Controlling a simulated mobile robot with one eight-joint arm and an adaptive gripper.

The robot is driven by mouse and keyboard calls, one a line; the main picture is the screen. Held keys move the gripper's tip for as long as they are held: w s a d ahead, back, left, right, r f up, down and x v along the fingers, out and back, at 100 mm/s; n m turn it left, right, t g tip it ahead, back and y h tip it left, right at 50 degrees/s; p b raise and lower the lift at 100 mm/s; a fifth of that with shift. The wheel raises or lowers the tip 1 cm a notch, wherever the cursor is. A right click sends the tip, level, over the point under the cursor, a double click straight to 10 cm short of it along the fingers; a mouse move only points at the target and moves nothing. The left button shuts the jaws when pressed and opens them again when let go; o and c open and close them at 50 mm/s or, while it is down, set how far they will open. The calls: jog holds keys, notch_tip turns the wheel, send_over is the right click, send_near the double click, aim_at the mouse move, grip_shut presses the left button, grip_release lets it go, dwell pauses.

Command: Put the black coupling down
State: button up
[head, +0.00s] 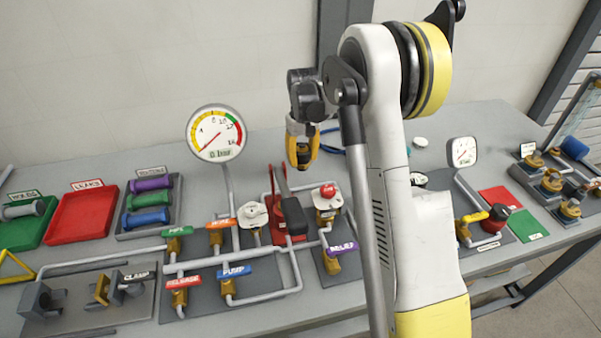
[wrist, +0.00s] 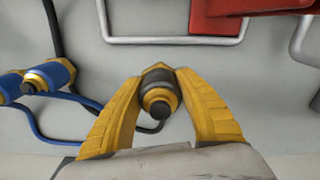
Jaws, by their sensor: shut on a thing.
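My gripper (wrist: 160,108) is shut on the black coupling (wrist: 160,92), a dark short cylinder with brass-coloured ends, held between two yellow fingers in the wrist view. In the head view my gripper (head: 302,155) hangs above the back part of the grey bench (head: 258,142), behind the pump skid. The fingers mostly cover the coupling there. The wrist view shows bench surface around and behind it. I cannot tell the exact height of the coupling above the bench.
Blue couplings (wrist: 50,74) on hoses lie left in the wrist view. A red tray (head: 83,214), green tray (head: 22,230) and cartridge rack (head: 148,204) sit left. Bare bench lies behind the skid.

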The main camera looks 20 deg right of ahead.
aim_at(301, 169)
jog(key=shift+a+f, duration=0.2)
jog(key=shift+a, duration=0.05)
jog(key=shift+f+b, duration=0.85)
jog(key=shift+f, duration=1.05)
jog(key=shift+w+f, duration=0.1)
jog(key=shift+f, duration=0.15)
jog(key=o, duration=1.3)
jog(key=shift+c, duration=0.2)
jog(key=shift+r, duration=0.1)
jog(key=shift+r, duration=0.1)
